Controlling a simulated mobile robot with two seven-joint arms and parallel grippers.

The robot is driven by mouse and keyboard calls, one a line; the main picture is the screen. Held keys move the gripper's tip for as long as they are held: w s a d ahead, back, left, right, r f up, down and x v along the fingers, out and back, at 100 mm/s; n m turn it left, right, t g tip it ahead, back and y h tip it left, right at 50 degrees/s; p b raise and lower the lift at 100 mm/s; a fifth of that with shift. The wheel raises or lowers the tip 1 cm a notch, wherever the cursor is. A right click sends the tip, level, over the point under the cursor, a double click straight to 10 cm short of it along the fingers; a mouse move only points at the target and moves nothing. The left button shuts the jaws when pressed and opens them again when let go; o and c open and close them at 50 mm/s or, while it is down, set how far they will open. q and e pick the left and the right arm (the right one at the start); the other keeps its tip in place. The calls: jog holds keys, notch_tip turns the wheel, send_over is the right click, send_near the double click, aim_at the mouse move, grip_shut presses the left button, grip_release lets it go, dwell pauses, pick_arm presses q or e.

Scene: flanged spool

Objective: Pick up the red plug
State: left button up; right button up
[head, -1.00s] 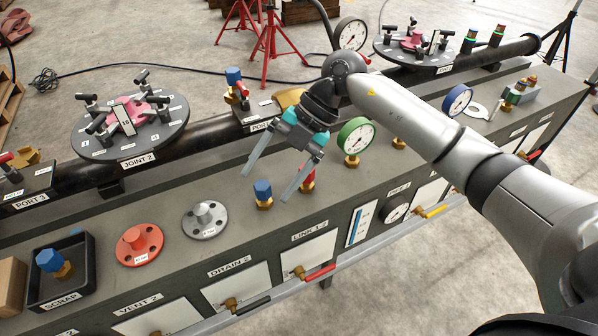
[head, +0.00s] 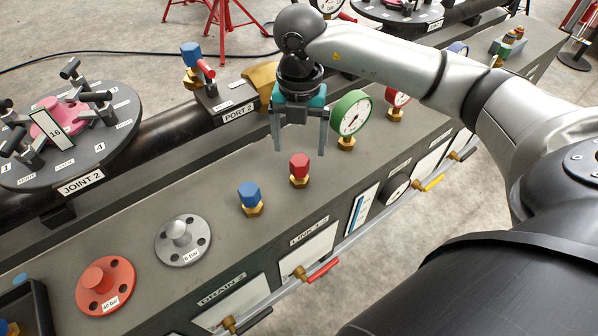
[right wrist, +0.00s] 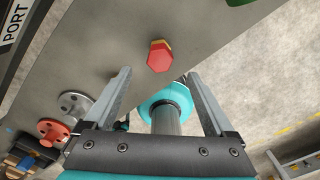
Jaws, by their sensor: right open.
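The red plug (head: 299,167) is a red hexagonal cap on a brass fitting, upright on the grey bench top. In the right wrist view the red plug (right wrist: 158,57) lies beyond the fingertips, between the lines of the two fingers. My right gripper (head: 299,150) is open and empty, its fingers pointing down above and around the plug's position in the head view; it appears apart from the plug. The right gripper (right wrist: 155,75) also shows open in the right wrist view. My left gripper is not in view.
A blue plug (head: 249,196) stands left of the red one. A green gauge (head: 351,113) and a red gauge (head: 397,92) stand close on the right. Silver (head: 182,240) and orange flanges (head: 105,284) lie at the left front. The Port 2 block (head: 235,105) stands behind.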

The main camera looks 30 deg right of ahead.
aim_at(299, 161)
notch_tip(299, 161, down, 3)
jog(key=shift+f+b, duration=0.2)
jog(key=shift+b, duration=0.3)
jog(key=shift+w+f+b, duration=0.15)
jog(key=shift+f+b, duration=0.4)
jog(key=shift+f, duration=0.8)
notch_tip(299, 161, down, 2)
jog(key=shift+d+f+b, duration=0.1)
jog(key=shift+b, duration=0.45)
jog(key=shift+w+f, duration=0.1)
jog(key=shift+f, duration=0.55)
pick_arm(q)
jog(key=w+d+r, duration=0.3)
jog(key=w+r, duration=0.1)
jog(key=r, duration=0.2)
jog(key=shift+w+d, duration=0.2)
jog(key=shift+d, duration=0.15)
pick_arm(e)
grip_shut()
